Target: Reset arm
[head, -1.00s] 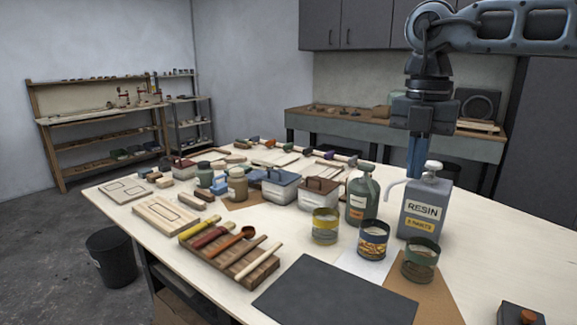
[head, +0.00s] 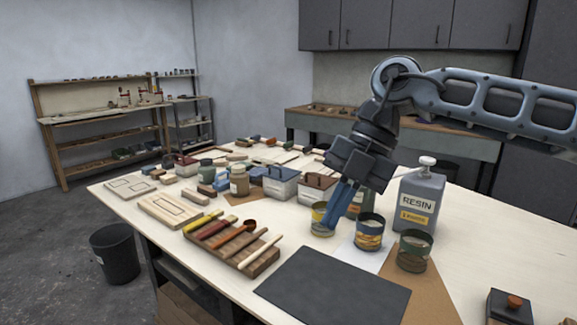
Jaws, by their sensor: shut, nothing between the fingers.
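My gripper (head: 333,226) hangs over the worktable in the head view, tilted with its blue fingers pointing down and to the left. The fingers are shut with nothing between them. They overlap the yellow-banded can (head: 318,219) in the picture; I cannot tell whether they touch it. My arm reaches in from the right edge of the view.
A grey resin jug (head: 418,200) stands right of my gripper, with two open cans (head: 369,232) (head: 414,251) in front. A black mat (head: 335,288) lies clear at the table's front. A wooden tool tray (head: 232,246) and metal boxes (head: 281,183) stand left.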

